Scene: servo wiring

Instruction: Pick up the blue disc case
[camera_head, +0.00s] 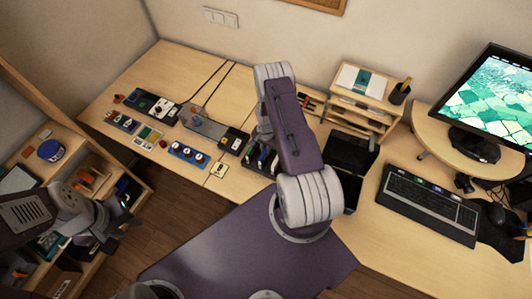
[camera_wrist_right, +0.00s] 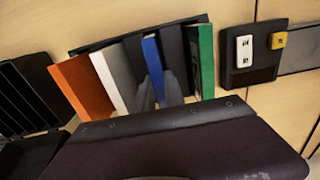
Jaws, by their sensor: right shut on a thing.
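The blue disc case (camera_wrist_right: 153,62) stands in a row of cases in the right wrist view, between a grey case and a dark one. My right gripper (camera_wrist_right: 158,90) is shut on the blue case, with one grey finger on each side. The case is still among its neighbours, leaning slightly. In the head view, my right arm hides most of the row and the gripper's tips.
An orange case (camera_wrist_right: 82,88), a white case (camera_wrist_right: 108,80) and a green case (camera_wrist_right: 206,60) stand close around it. A black slotted rack (camera_wrist_right: 28,92) is at the left. A switch plate (camera_wrist_right: 250,70) is at the right. A keyboard (camera_head: 430,203) and monitor (camera_head: 495,100) are further right.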

